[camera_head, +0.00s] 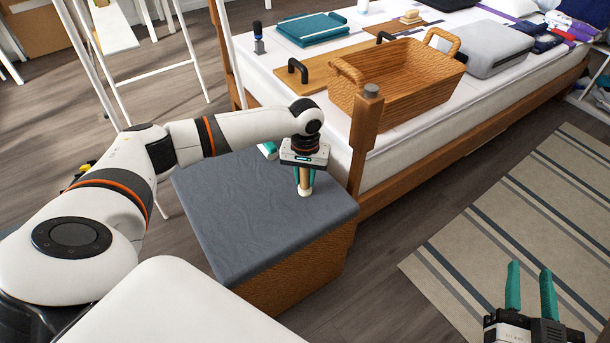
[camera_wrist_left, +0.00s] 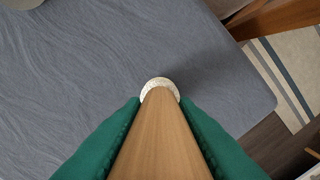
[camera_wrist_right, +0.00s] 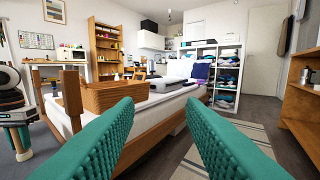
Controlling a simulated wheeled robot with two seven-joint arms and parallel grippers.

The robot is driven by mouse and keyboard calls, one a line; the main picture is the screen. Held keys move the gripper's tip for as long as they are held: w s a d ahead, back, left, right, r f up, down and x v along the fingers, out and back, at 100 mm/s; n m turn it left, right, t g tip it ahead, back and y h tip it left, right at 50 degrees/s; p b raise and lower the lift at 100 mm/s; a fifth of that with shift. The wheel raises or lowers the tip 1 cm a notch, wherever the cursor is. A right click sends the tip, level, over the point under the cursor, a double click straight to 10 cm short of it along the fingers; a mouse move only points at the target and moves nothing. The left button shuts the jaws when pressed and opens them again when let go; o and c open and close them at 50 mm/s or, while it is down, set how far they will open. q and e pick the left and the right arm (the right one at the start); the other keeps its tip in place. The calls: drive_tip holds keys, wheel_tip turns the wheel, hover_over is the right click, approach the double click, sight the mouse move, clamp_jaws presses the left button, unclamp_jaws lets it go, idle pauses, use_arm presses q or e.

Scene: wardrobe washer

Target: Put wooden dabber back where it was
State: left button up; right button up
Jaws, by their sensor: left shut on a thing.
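The wooden dabber (camera_head: 304,178) is upright in my left gripper (camera_head: 305,183), over the grey cushioned top of the hamper-like box (camera_head: 240,205). In the left wrist view the dabber (camera_wrist_left: 160,140) is a smooth wooden shaft between teal fingers, with a pale rough round end (camera_wrist_left: 160,83) towards the grey top. That end is at or just above the top; I cannot tell if it touches. My right gripper (camera_head: 530,270) is open and empty, low at the right over the striped rug. It also shows open in the right wrist view (camera_wrist_right: 162,115).
The bed's wooden post (camera_head: 366,130) stands close to the right of my left gripper. On the bed are a wicker basket (camera_head: 400,90), a teal folded item (camera_head: 312,28) and a grey case (camera_head: 490,48). A small teal-and-white thing (camera_head: 267,150) lies by the box's back edge. Most of the grey top is clear.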

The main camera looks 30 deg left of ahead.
use_arm(q)
drive_tip(key=o, duration=1)
use_arm(e)
drive_tip(key=shift+f, duration=0.3)
